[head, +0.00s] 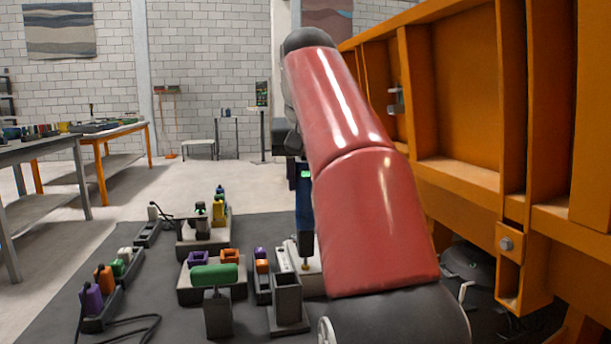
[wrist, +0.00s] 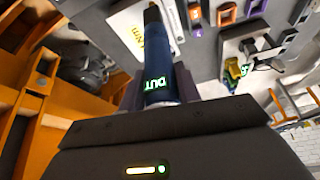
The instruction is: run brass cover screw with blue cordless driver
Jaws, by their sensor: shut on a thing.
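The blue cordless driver (wrist: 165,62) is held between the dark fingers of my gripper (wrist: 160,88), which is shut on it. Green lit letters on its body appear to read "OUT". In the head view the driver (head: 305,210) hangs upright, partly hidden by my red arm. Its lower end is just above or at a small brass-coloured screw (head: 305,266) on a pale block (head: 311,284). I cannot tell whether the bit touches the screw. In the wrist view the driver's far end points at a white plate (wrist: 130,30) with yellow writing; the screw is hidden there.
A grey open box (head: 288,300) and a green-topped stand (head: 216,295) are close left of the driver. Several grey holders with purple, orange and green items stand on the dark mat. A large orange frame (head: 460,130) blocks the right side. Workbenches (head: 75,145) stand far left.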

